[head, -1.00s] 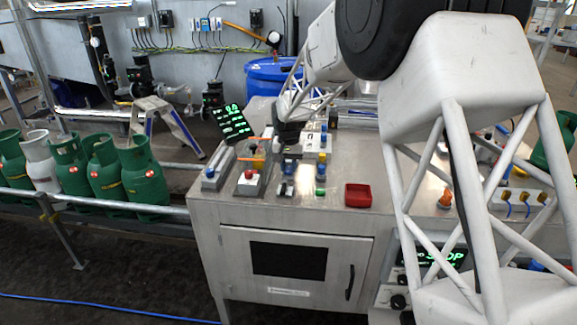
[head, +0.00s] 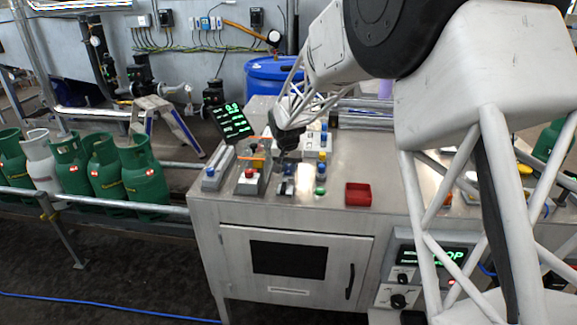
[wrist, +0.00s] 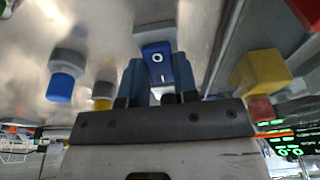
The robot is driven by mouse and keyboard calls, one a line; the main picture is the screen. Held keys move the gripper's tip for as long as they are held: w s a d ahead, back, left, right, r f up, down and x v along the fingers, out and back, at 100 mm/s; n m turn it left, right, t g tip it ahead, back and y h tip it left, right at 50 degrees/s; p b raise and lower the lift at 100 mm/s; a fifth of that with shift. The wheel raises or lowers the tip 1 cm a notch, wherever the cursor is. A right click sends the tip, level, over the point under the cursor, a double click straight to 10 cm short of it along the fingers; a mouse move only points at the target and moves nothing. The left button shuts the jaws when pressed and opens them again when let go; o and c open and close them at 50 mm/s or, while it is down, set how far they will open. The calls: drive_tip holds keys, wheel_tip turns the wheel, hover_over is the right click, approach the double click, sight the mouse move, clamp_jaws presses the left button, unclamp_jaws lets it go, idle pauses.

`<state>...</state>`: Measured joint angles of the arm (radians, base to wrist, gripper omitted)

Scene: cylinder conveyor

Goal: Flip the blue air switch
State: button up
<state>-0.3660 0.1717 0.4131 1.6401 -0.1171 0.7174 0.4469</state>
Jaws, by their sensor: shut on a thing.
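The blue switch (wrist: 158,62) is a rocker marked O and I on a pale mount. It sits between the two blue fingers of my gripper (wrist: 158,80) in the wrist view. My gripper is shut on it. In the head view, my gripper (head: 285,153) points down at the panel on the steel cabinet top, its tip close above the switch area. The fingers and the switch are too small there to tell their exact contact.
A blue button (wrist: 65,75) and a yellow button (wrist: 103,92) are left of the switch; a yellow block (wrist: 266,70) is right. A red emergency button (head: 250,173), green button (head: 320,190) and red tray (head: 358,194) stand on the cabinet top (head: 395,190).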

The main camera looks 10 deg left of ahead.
sight(288, 173)
drive_tip(key=o, duration=0.9)
drive_tip(key=shift+v, duration=3.95)
drive_tip(key=shift+s, duration=0.1)
